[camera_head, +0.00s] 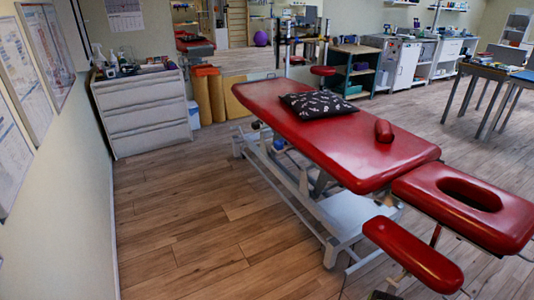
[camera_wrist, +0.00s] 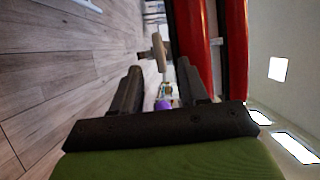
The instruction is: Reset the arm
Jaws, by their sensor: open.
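My gripper (camera_wrist: 158,85) shows in the wrist view, with its two dark fingers apart and nothing between them. The wrist picture is turned sideways, with the wooden floor at the left and red padding at the right. My gripper and arm do not show in the head view. The red treatment table (camera_head: 262,101) stands in the middle of the head view, and red padding also shows in the wrist view (camera_wrist: 234,50). I cannot tell the distance from my gripper to it.
A black patterned pillow (camera_head: 317,104) and a small red roll (camera_head: 384,131) lie on the table. A red headrest (camera_head: 500,222) and armrest (camera_head: 413,255) stick out at the lower right. A white drawer cabinet (camera_head: 145,112) stands by the left wall. The wooden floor (camera_head: 190,225) at front left is clear.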

